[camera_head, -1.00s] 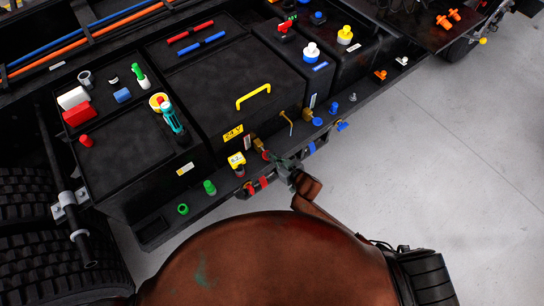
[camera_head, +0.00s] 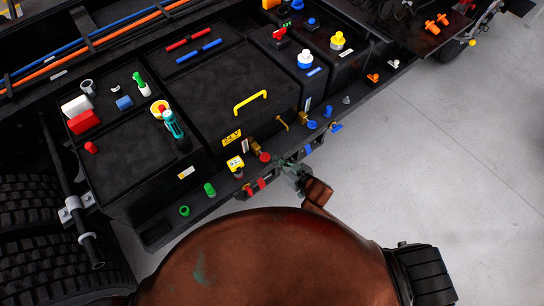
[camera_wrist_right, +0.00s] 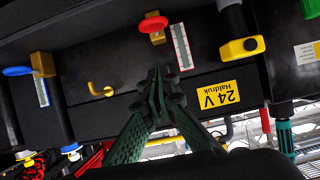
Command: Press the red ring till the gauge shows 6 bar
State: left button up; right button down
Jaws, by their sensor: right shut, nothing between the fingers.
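The red ring (camera_head: 265,157) sits on a brass fitting on the side of the black chassis box in the head view. It also shows near the top of the right wrist view (camera_wrist_right: 153,24). A narrow white strip gauge with red marks (camera_wrist_right: 181,47) is beside it; its reading is too small to tell. My right gripper (camera_head: 282,163) is just right of the ring in the head view, apart from it. In the right wrist view the gripper's green fingers (camera_wrist_right: 160,80) are closed together, empty, below the ring. My left gripper is not in view.
A blue ring (camera_wrist_right: 17,71) on a similar brass fitting, a yellow hook (camera_wrist_right: 101,90) and a yellow-capped part (camera_wrist_right: 243,47) stick out nearby. A yellow 24 V label (camera_wrist_right: 218,96) is on the box. Open grey floor (camera_head: 440,150) lies to the right.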

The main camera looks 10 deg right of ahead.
jog(key=shift+r+v, duration=0.25)
jog(key=shift+v, duration=1.15)
jog(key=shift+w+a, duration=0.1)
jog(key=shift+w, duration=0.05)
